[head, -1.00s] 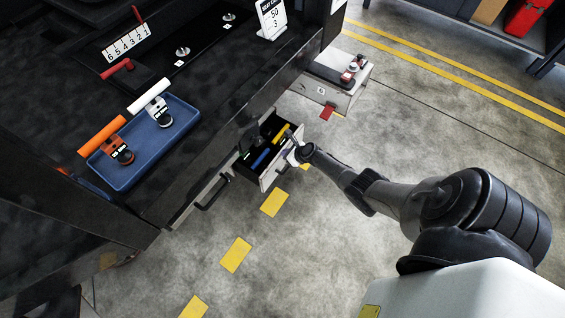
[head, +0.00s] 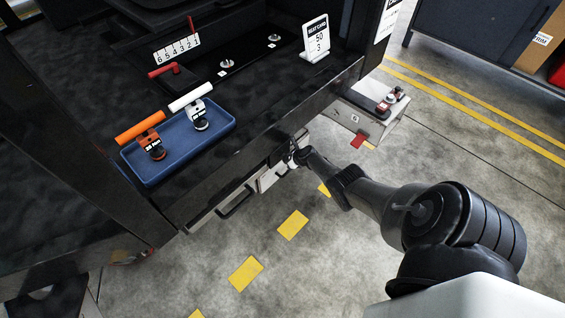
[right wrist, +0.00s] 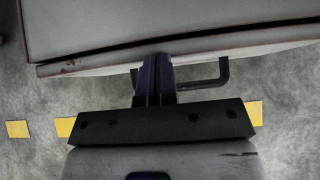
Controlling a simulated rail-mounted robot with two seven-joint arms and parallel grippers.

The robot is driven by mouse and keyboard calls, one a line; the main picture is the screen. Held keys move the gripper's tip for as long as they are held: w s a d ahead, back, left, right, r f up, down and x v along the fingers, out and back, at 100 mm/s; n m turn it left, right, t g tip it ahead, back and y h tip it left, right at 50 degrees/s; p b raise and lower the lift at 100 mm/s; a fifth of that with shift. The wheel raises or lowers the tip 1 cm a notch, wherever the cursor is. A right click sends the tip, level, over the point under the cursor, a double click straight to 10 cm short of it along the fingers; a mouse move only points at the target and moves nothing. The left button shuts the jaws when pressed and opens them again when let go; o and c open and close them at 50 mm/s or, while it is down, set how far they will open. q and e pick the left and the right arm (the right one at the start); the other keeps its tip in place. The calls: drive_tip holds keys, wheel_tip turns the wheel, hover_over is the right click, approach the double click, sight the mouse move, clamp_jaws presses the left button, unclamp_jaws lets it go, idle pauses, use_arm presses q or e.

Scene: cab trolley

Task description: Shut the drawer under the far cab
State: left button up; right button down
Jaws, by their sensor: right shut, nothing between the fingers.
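The drawer (head: 268,181) is a pale-fronted box low under the dark cab's edge in the head view. Its inside no longer shows; I cannot tell whether its front is fully flush. My right gripper (right wrist: 157,60) is shut and empty, its fingertips at the pale panel (right wrist: 100,58) in the right wrist view. The fingers look in contact with it or very close. A dark bar handle (right wrist: 222,75) shows beside the fingers. In the head view the right gripper (head: 297,157) is at the drawer's far right end, partly hidden by its own wrist. My left gripper is not in view.
A blue tray (head: 215,133) with orange-handled and white-handled tools lies on the dark cab deck above. A grey trolley step (head: 375,122) stands beyond. The floor in front is clear.

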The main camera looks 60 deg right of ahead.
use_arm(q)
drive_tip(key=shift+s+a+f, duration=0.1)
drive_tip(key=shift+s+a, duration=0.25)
use_arm(e)
drive_tip(key=shift+f, duration=0.15)
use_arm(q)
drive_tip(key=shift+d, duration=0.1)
use_arm(e)
drive_tip(key=shift+a, duration=0.1)
